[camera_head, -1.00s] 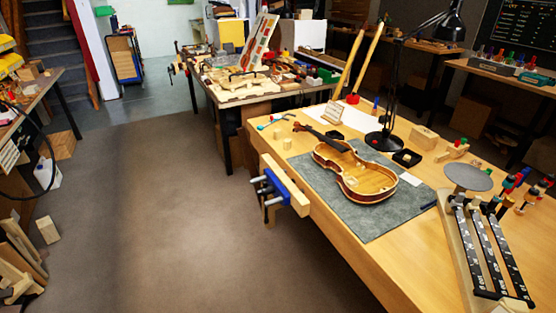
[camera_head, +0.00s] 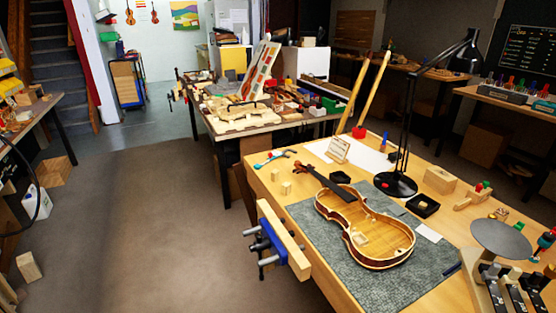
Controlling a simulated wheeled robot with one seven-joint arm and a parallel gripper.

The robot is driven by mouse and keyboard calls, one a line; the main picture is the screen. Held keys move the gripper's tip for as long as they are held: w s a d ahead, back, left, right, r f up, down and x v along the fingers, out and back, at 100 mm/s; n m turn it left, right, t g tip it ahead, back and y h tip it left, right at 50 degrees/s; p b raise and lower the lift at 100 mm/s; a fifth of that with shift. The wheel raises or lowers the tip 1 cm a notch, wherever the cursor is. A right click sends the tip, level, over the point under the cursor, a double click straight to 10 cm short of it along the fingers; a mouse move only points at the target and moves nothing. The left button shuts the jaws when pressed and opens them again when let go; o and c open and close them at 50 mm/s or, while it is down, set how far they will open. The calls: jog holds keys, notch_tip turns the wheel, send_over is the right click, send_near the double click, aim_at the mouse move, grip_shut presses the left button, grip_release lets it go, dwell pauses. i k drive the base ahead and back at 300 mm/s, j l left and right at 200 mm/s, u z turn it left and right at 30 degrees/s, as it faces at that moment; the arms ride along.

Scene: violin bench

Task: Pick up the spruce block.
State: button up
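Several pale wood blocks are in view, and I cannot tell for certain which is the spruce block. Two small pale blocks, one (camera_head: 275,174) behind the other (camera_head: 286,188), stand at the left of the violin bench (camera_head: 345,292). A larger pale block (camera_head: 440,179) sits toward the back right of the bench, beyond a small black tray. Another pale block (camera_head: 29,267) is on the floor at the lower left. My gripper is not in view.
An open violin body (camera_head: 366,240) lies on a grey mat (camera_head: 400,292). A blue vise (camera_head: 268,240) juts from the bench's left edge. A black lamp (camera_head: 397,184) stands behind the violin. A round grey disc (camera_head: 500,238) is at right. The floor (camera_head: 165,230) left of the bench is clear.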

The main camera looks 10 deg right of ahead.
aim_at(286, 186)
jog(key=i+j+u, duration=0.1)
jog(key=i+j, duration=0.15)
jog(key=i, duration=0.3)
jog(key=i+j+u, duration=0.1)
jog(key=i+j, duration=0.15)
jog(key=i, duration=0.35)
jog(key=i+j, duration=0.15)
jog(key=i, duration=0.4)
jog(key=i+j+u, duration=0.15)
jog(key=i, duration=0.45)
